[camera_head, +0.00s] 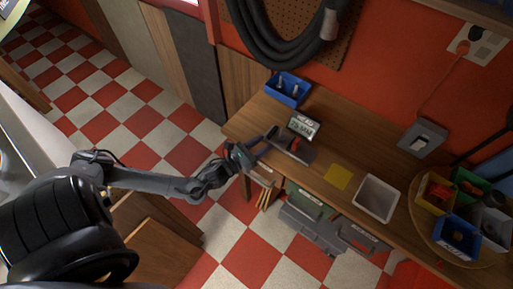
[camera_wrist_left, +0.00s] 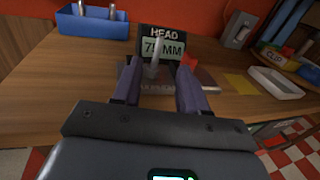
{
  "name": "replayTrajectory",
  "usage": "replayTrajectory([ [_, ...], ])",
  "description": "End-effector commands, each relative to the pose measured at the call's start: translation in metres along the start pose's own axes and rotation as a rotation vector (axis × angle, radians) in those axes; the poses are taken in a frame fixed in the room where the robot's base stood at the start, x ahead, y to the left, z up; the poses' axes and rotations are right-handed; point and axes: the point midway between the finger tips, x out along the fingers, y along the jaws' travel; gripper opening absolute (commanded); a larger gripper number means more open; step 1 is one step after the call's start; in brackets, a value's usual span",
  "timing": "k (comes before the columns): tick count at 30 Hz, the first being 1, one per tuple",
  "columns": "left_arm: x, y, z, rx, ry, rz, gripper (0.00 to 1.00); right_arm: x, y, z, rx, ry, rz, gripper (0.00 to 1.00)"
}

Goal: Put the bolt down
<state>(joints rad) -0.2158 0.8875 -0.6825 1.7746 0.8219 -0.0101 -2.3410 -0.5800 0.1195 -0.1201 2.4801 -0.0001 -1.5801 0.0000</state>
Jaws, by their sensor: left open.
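My left gripper (camera_head: 279,140) is over the left part of the wooden bench, in front of a small display sign (camera_head: 303,126). In the left wrist view its two fingers (camera_wrist_left: 158,78) are spread apart. A pale metal bolt (camera_wrist_left: 155,52) stands roughly upright between and just beyond the fingertips, in front of the sign (camera_wrist_left: 162,42) reading HEAD and 75 MM. Neither finger appears to press on it; its lower end is hard to make out. A grey plate (camera_head: 298,155) lies under the fingers. My right gripper is not in view.
A blue bin (camera_head: 288,89) with bolts stands at the back left. A red piece (camera_wrist_left: 189,61) is beside the right finger. A yellow square (camera_head: 338,177), a white tray (camera_head: 376,198) and a round board with coloured bins (camera_head: 434,193) are to the right.

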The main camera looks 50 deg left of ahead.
Motion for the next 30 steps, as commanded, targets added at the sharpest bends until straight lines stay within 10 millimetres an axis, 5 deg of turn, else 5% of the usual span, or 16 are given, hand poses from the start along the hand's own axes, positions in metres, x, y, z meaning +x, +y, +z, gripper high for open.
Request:
replayTrajectory([
  [5,-0.006,-0.023,-0.016,-0.303,0.102,0.066,0.43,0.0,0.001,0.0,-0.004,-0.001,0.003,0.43],
  [11,-0.023,-0.071,-0.04,-0.936,0.299,0.268,0.43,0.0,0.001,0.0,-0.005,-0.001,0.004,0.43],
  [18,-0.076,-0.13,-0.043,-1.77,0.467,0.756,0.43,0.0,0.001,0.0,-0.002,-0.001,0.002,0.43],
  [24,-0.13,-0.146,-0.027,-2.202,0.392,1.253,0.43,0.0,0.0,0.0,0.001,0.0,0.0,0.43],
  [30,-0.168,-0.145,-0.012,-2.376,0.213,1.599,0.43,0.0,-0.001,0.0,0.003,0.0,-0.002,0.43],
])
